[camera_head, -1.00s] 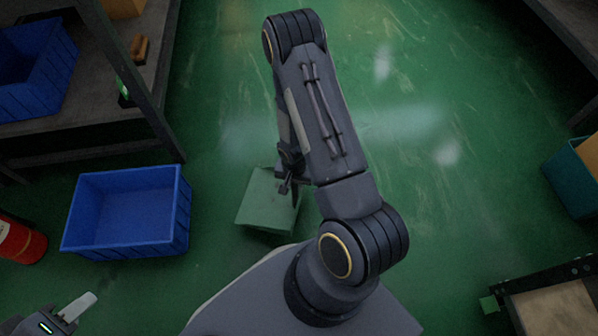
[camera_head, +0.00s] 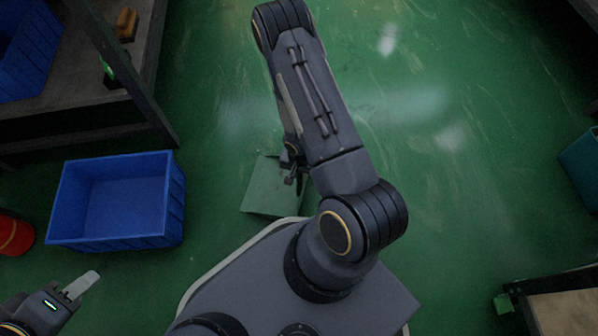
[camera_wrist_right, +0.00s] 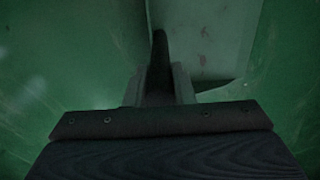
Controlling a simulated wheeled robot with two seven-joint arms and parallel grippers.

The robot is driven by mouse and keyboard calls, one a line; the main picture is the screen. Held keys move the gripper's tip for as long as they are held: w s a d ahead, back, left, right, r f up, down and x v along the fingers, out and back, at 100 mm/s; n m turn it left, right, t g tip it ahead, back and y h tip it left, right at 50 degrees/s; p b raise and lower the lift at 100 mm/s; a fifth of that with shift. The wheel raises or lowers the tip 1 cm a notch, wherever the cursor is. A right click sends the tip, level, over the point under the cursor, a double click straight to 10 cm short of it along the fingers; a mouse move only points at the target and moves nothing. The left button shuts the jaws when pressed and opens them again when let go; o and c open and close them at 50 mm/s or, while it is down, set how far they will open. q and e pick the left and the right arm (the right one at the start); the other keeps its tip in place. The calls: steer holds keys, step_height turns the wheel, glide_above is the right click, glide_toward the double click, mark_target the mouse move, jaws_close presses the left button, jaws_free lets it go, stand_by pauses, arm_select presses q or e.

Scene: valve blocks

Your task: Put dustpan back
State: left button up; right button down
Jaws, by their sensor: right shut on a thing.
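The green dustpan (camera_head: 268,190) is in the middle of the head view, just left of my right arm. My right gripper (camera_head: 292,176) is at its right edge and is shut on it. In the right wrist view the right gripper's fingers (camera_wrist_right: 162,85) close around a dark upright part, and the pale green pan (camera_wrist_right: 215,50) spreads behind them. The grip itself is dim there. My left gripper (camera_head: 82,285) is at the lower left of the head view, away from the dustpan; one pale finger shows clearly, and its opening cannot be made out.
A blue crate (camera_head: 180,205) stands on the green floor left of the dustpan. A dark shelf (camera_head: 85,115) holds another blue bin (camera_head: 25,50) at upper left. A red drum (camera_head: 14,236) is at the left edge. A teal bin (camera_head: 582,168) and a low table (camera_head: 560,305) are at right. The floor ahead is clear.

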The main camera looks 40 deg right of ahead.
steer(key=shift+f, duration=0.1)
steer(key=c, duration=1.2)
jaws_free()
steer(key=shift+c, duration=0.2)
